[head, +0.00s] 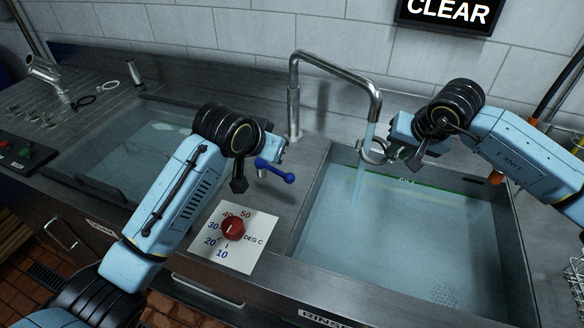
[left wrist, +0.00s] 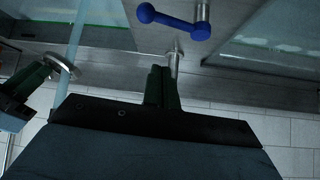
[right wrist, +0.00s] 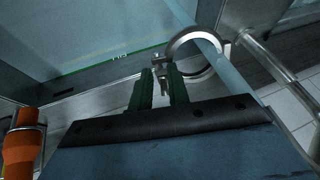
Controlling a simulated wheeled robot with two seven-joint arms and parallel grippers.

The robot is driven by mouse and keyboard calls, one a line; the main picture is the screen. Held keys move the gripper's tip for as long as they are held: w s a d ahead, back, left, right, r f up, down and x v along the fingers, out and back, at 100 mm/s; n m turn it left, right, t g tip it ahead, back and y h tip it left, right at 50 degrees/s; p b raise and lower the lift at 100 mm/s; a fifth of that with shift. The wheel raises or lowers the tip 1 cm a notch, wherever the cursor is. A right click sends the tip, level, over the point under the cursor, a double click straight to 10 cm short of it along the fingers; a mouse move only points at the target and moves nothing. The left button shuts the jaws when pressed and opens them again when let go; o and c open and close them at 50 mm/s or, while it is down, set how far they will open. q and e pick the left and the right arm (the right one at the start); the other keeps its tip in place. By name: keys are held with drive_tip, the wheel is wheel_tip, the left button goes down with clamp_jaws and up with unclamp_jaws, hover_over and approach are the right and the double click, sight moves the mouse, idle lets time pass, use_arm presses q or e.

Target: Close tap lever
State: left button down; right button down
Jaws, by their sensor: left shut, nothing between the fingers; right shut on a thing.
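The blue tap lever (head: 275,171) shows beside my left gripper, left of the spout's base; it also shows in the left wrist view (left wrist: 172,22). My left gripper (head: 280,148) is shut and empty. In the left wrist view its fingers (left wrist: 162,84) point toward the lever, with a gap in the picture; I cannot tell the depth. The metal spout (head: 328,62) pours a water stream (head: 360,182) into the right basin. My right gripper (head: 387,154) is shut on the stem of a metal ring (right wrist: 174,48). The stream passes at the ring; whether through it, I cannot tell.
The right basin (head: 516,240) and left basin (head: 62,150) hold water. A red dial (head: 233,228) on a white temperature plate sits at the counter front. A sign reading CLEAR (head: 448,12) hangs on the tiled wall. An orange-handled item (right wrist: 20,145) is close to my right wrist.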

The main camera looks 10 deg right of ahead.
use_arm(q)
drive_tip(key=s+a+f+m+h, duration=0.1)
drive_tip(key=s+a+m, duration=0.2)
drive_tip(key=m, duration=0.3)
drive_tip(key=s+a+f+m+t+h, duration=0.1)
drive_tip(key=s+a+m, duration=0.1)
drive_tip(key=a+m, duration=0.2)
drive_tip(key=s+a+f+m+h, duration=0.1)
drive_tip(key=s+a+m, duration=0.2)
drive_tip(key=m, duration=0.6)
drive_tip(key=shift+s+a+f+h, duration=0.15)
drive_tip(key=shift+s+a+h, duration=0.05)
drive_tip(key=shift+s+h, duration=0.2)
drive_tip(key=shift+w+d+f+t, duration=0.2)
drive_tip(key=shift+d+t, duration=0.05)
drive_tip(key=shift+t, duration=0.05)
approach(274, 171)
drive_tip(key=w+d+f, duration=0.1)
drive_tip(key=d, duration=0.1)
drive_tip(key=w+d+f, duration=0.1)
drive_tip(key=f, duration=0.1)
drive_tip(key=shift+d+f, duration=0.15)
drive_tip(key=shift+d, duration=0.25)
drive_tip(key=shift+w+d+f, duration=0.15)
drive_tip(key=shift+w+d, duration=0.3)
drive_tip(key=shift+w, duration=0.1)
